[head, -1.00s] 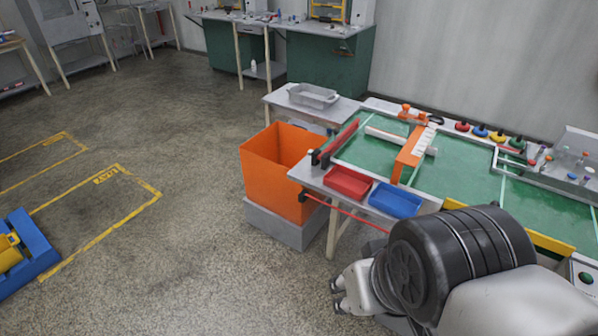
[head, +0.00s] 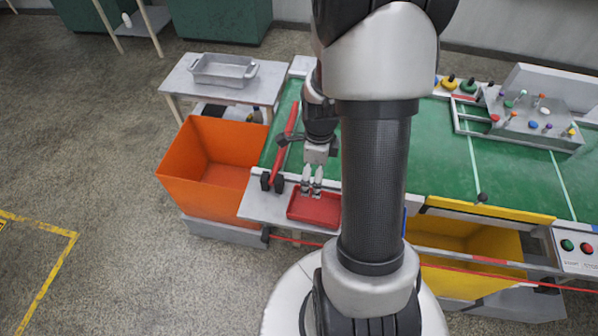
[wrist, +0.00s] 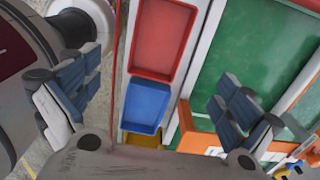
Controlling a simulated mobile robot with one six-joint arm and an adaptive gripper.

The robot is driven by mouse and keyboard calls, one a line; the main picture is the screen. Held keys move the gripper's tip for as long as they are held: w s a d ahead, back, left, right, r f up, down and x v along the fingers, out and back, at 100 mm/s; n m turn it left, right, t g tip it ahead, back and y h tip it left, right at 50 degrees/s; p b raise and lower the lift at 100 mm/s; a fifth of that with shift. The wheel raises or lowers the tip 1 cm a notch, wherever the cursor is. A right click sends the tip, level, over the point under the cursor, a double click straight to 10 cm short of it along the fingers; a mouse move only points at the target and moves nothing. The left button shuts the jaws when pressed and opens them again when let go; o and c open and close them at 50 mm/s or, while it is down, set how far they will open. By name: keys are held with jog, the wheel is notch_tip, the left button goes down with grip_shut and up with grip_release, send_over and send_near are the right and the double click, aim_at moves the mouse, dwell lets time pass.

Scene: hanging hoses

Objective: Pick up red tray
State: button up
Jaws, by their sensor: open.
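The red tray (head: 314,211) lies on the pale front ledge of the green-topped table, left of my arm in the head view. It looks empty. In the wrist view the red tray (wrist: 163,38) is at the top centre, with the blue tray (wrist: 146,106) just below it. My gripper (head: 312,190) points down over the red tray's far part in the head view. I cannot tell the exact height above the tray. The blue tray is mostly hidden behind my arm in the head view.
An orange bin (head: 212,168) stands left of the table. A red bar (head: 285,140) with black mounts is close left of my gripper. A yellow bin (head: 465,260) and a red rope (head: 480,272) are at the table's front. A grey tray (head: 224,69) sits on the side table.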

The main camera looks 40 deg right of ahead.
jog(key=b, duration=0.4)
send_over(316, 210)
jog(key=f, duration=1.2)
jog(key=shift+w+a+f, duration=0.25)
jog(key=shift+f, duration=0.05)
jog(key=f+b, duration=0.2)
jog(key=f, duration=0.1)
jog(key=f+b, duration=0.1)
jog(key=f, duration=0.1)
jog(key=shift+s+d+f, duration=0.1)
jog(key=shift+s+d, duration=0.1)
jog(key=shift+d, duration=0.1)
jog(key=shift+c, duration=0.4)
jog(key=c, duration=0.7)
jog(key=shift+c, duration=0.2)
